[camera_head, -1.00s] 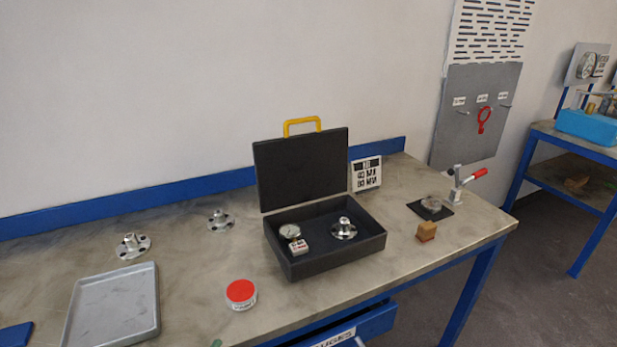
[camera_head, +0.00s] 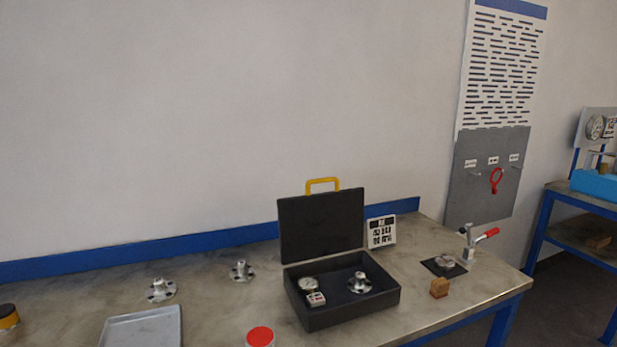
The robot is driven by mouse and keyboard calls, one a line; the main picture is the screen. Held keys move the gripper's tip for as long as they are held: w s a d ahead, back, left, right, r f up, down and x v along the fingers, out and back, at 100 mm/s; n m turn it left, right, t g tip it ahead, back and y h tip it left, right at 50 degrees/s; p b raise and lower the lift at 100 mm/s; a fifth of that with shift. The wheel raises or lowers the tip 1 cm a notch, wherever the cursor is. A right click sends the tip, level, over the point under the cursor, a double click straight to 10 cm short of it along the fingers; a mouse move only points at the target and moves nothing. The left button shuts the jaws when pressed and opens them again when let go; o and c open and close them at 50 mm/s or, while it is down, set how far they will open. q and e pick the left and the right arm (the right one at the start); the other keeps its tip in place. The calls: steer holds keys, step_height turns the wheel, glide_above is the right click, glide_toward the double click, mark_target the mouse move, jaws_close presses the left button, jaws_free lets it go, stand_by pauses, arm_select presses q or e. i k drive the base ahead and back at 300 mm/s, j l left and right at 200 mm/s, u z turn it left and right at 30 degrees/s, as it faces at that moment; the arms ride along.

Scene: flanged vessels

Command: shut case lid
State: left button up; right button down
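The black case (camera_head: 345,316) stands on the workbench with its lid (camera_head: 321,227) open and upright at the back. A yellow handle (camera_head: 322,185) is on the lid's top edge. Inside the case are a round gauge (camera_head: 308,284) with a small labelled block (camera_head: 316,299) at the left, and a silver flanged part (camera_head: 359,283) at the right. Neither of my grippers shows in the head view.
Two flanged parts (camera_head: 161,290) (camera_head: 241,271) and a grey tray (camera_head: 142,328) stand left of the case. A red-lidded jar (camera_head: 260,337) is in front. A wooden block (camera_head: 439,288), a toggle clamp (camera_head: 470,244) and a white sign (camera_head: 381,232) stand at the right.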

mark_target(314, 226)
steer(key=u, duration=0.45)
steer(key=l+u, duration=0.15)
steer(key=u, duration=0.25)
steer(key=l+u, duration=0.1)
steer(key=u, duration=0.35)
steer(key=l+u, duration=0.4)
steer(key=k+l+u, duration=0.1)
steer(key=l+u, duration=0.3)
steer(key=k+l+u, duration=0.1)
steer(key=l, duration=0.3)
steer(key=k+l+u, duration=0.15)
steer(key=k+l, duration=0.15)
